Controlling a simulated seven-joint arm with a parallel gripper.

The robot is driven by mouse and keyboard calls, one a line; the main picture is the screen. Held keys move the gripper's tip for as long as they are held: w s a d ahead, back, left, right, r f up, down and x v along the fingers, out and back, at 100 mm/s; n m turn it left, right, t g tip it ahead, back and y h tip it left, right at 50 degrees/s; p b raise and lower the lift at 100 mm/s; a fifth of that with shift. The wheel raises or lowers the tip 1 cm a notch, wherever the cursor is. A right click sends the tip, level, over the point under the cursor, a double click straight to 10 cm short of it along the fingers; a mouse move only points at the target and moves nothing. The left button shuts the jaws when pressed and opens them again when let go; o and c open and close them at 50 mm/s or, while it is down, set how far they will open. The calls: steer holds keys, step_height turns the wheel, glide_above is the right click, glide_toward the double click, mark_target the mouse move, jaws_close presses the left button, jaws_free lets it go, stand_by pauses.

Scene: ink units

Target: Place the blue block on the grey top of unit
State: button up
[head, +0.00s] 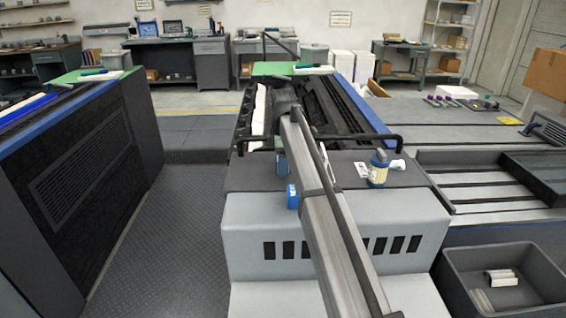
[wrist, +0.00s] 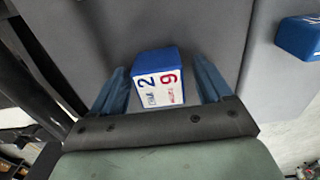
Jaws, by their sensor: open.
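A blue block (wrist: 158,64) with a white printed face lies between the two blue fingers of my gripper (wrist: 163,72) in the wrist view. The fingers are apart, with gaps on both sides of the block, so the gripper is open and not holding it. The block is over the dark grey top (wrist: 100,25) of the unit; contact with the top cannot be told. A second blue piece (wrist: 300,38) shows at the right edge of the wrist view. In the head view a blue piece (head: 292,196) shows beside my arm, near the top's front edge (head: 250,186).
A blue-and-white bottle (head: 378,170) stands on the unit's top, right of my arm. Black rails (head: 345,138) rise behind the top. A dark bin (head: 505,275) with white items stands at lower right. The aisle floor (head: 180,240) at left is clear.

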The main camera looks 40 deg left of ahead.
step_height(320, 180, up, 12)
steer(key=shift+r, duration=0.15)
stand_by(0.6)
